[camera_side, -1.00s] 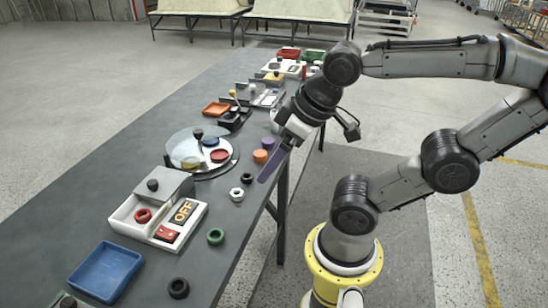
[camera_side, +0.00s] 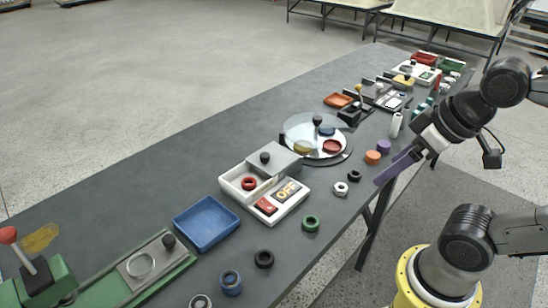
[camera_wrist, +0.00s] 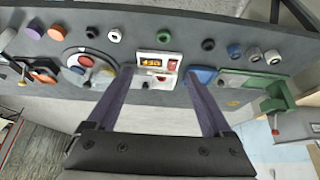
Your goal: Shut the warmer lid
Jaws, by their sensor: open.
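The warmer (camera_side: 240,194) is a white box on the table with a lit OFF panel and a red switch (camera_side: 266,206). Its grey lid (camera_side: 283,161) with a black knob (camera_side: 264,158) sits at the back, leaving a red ring (camera_side: 249,184) exposed in the front bay. In the wrist view the warmer (camera_wrist: 142,62) lies ahead between the fingers. My gripper (camera_side: 379,181) is open and empty, above the table's right edge, to the right of the warmer and apart from it. Its purple fingers show in the wrist view (camera_wrist: 159,73).
Loose rings and nuts, such as a green ring (camera_side: 310,223), lie along the near edge. A green fixture (camera_side: 178,262) is at the left end.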

